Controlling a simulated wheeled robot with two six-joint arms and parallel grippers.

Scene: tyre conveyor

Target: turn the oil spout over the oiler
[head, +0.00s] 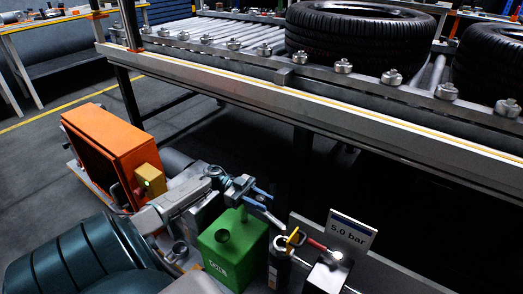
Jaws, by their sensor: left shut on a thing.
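A green oil can (232,249) with white lettering stands at the lower middle. My left gripper (258,197), with blue fingertips, is just above the can's upper right edge. It is shut on the thin grey oil spout (270,217), which slants down to the right from the fingers. The oiler, seemingly the dark upright cylinder (279,272) with a pale ring at its top, stands just right of the can. The spout's outer end is close to that ring; I cannot tell whether it is directly over it. My right gripper is not in view.
A yellow lever (294,238) and a red handle (317,244) are beside the oiler, by a "5.0 bar" sign (347,233). An orange unit (125,145) and teal ribbed machine (75,255) stand left. The conveyor (300,85) with tyres (355,35) runs behind.

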